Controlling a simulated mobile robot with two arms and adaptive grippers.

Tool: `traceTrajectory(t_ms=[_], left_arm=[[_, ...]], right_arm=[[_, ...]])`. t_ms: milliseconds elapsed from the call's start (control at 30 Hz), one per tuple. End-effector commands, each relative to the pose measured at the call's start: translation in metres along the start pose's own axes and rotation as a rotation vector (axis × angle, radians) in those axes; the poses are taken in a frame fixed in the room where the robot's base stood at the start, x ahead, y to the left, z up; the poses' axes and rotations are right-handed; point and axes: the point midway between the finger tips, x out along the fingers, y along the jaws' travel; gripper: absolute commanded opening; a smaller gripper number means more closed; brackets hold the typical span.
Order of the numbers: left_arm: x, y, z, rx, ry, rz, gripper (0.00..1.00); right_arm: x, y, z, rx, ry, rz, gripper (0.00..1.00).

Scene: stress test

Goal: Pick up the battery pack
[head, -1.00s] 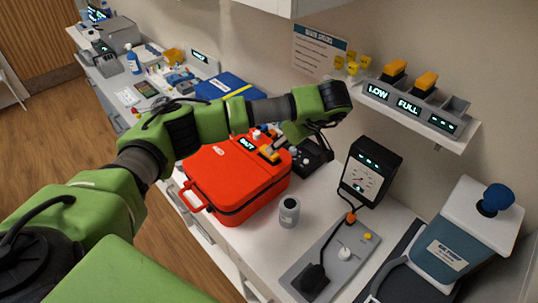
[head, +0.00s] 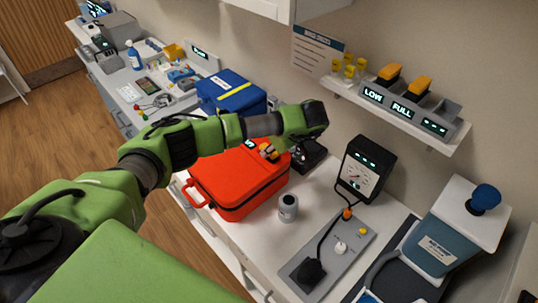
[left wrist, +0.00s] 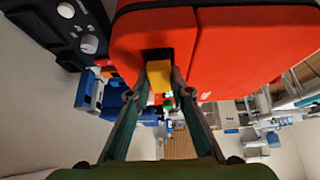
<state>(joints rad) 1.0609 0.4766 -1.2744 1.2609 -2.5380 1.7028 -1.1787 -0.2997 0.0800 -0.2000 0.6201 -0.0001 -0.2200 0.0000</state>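A yellow-orange battery pack (head: 268,151) is at the top of the red case (head: 232,187). In the left wrist view the pack (left wrist: 159,75) shows in front of a dark slot in the red case (left wrist: 235,45). My left gripper (left wrist: 161,80) has one fingertip on each side of the pack. Whether both tips press on it is too small to tell. In the head view my left arm hides part of the case top. Two more orange packs (head: 390,72) (head: 417,86) sit in a charger (head: 403,108) on the wall shelf; its right bay is empty. My right gripper is not in view.
A grey cup (head: 288,208) and a grey panel with a cable (head: 327,257) stand on the counter right of the case. A black meter (head: 359,172), a blue bag (head: 232,92) and a blue-grey container (head: 448,240) stand nearby. The wall shelf (head: 455,140) juts out above.

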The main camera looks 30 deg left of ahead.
Motion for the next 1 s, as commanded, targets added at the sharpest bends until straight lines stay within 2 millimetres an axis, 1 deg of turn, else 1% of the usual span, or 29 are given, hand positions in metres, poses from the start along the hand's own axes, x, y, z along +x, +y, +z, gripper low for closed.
traceTrajectory(t_ms=[33,67,400,567,733,867,1000], left_arm=[[0.000,0.000,0.000,0.000,0.000,0.000,0.03],[0.000,0.000,0.000,0.000,0.000,0.000,0.00],[-0.002,0.001,-0.001,-0.001,0.001,0.001,0.00],[-0.009,0.002,-0.006,-0.002,0.000,0.004,0.00],[-0.027,0.001,-0.018,-0.002,0.002,0.004,0.00],[-0.042,-0.009,-0.017,0.001,0.001,0.005,0.00],[-0.065,-0.022,-0.019,0.000,0.001,0.007,0.00]], right_arm=[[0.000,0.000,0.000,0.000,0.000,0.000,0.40],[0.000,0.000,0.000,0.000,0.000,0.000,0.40],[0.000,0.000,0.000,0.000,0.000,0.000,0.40],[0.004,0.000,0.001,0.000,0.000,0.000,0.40],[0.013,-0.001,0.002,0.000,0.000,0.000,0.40],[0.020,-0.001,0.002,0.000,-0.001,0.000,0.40],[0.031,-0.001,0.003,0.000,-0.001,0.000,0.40]])
